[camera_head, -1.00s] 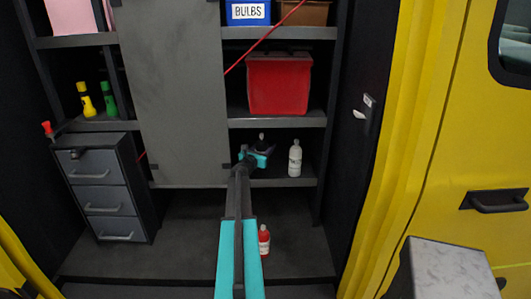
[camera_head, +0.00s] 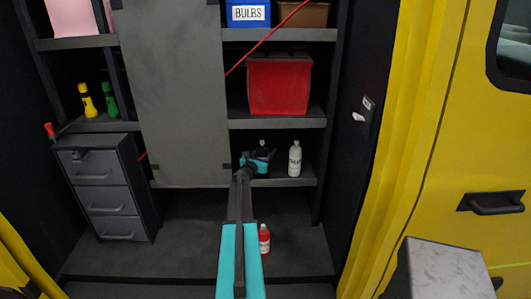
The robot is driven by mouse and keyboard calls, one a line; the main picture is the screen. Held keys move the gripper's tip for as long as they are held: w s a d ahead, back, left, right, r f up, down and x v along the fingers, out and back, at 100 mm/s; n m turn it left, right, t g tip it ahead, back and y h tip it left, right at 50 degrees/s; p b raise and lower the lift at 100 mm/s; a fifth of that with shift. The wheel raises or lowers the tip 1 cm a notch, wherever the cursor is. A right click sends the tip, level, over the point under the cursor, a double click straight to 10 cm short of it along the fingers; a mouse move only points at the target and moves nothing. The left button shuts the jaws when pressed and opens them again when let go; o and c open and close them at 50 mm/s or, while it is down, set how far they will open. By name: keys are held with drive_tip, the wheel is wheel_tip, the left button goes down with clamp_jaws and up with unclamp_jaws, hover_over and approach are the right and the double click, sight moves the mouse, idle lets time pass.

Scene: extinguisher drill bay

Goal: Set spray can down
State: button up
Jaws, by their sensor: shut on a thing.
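My gripper (camera_head: 261,156) is at the lower right shelf, at the end of my teal and dark arm. It is shut on a small dark item with a pale top, which looks like the spray can (camera_head: 262,144). The can is upright, and the gripper and arm hide its lower part. I cannot tell whether its base touches the shelf (camera_head: 285,182). A white bottle (camera_head: 295,160) stands on the same shelf, just right of the gripper and apart from it.
A red bin (camera_head: 278,85) sits on the shelf above. A grey panel (camera_head: 175,95) bounds the left side. A red bottle (camera_head: 264,238) stands on the floor below, beside my arm. Grey drawers (camera_head: 105,195) stand at left. The shelf's right end looks clear.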

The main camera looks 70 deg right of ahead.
sight(263, 155)
drive_tip(key=shift+f, duration=0.1)
drive_tip(key=o, duration=1.3)
drive_tip(key=shift+r, duration=0.2)
drive_tip(key=shift+w+a+f+b, duration=0.15)
drive_tip(key=shift+a+b, duration=0.4)
drive_tip(key=shift+a, duration=1.15)
drive_tip(key=a+b, duration=0.2)
drive_tip(key=a, duration=0.6)
drive_tip(key=shift+w+a+b, duration=0.3)
drive_tip(key=shift+w, duration=0.15)
